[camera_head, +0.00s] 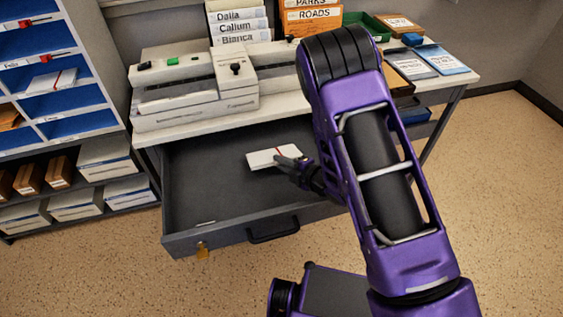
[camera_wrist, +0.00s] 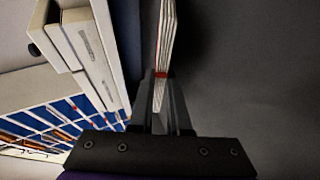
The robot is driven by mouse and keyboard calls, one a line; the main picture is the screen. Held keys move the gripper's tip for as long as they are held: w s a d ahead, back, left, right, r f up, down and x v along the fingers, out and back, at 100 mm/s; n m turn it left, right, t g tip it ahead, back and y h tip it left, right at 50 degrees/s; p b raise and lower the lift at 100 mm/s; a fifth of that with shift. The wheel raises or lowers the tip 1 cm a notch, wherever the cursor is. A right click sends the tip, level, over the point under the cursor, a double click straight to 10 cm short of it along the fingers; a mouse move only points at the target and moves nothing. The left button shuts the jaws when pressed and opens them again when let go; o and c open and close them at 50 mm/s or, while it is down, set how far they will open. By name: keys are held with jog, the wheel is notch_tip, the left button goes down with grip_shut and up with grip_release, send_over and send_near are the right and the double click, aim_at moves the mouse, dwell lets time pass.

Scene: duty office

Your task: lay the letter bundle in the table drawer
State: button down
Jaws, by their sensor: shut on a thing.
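The letter bundle (camera_head: 272,157) is a small stack of white envelopes with a red band. My gripper (camera_head: 300,172) is shut on it and holds it over the open table drawer (camera_head: 200,185). In the wrist view the bundle (camera_wrist: 167,45) stands between the two fingers of my gripper (camera_wrist: 160,90), with the red band at the fingertips. The drawer is grey, pulled out, with a dark handle at its front. I cannot tell whether the bundle touches the drawer floor. My arm hides the drawer's right part.
A white machine (camera_head: 190,90) stands on the table (camera_head: 290,103) above the drawer. Labelled files (camera_head: 240,25), a green tray (camera_head: 368,25) and booklets (camera_head: 440,60) are behind. A pigeonhole shelf (camera_head: 60,125) stands at left.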

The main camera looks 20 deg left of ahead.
jog(key=c, duration=0.8)
grip_release()
jog(key=p+v, duration=0.1)
jog(key=v, duration=1.6)
jog(key=shift+s+d, duration=0.15)
jog(key=shift+d, duration=0.05)
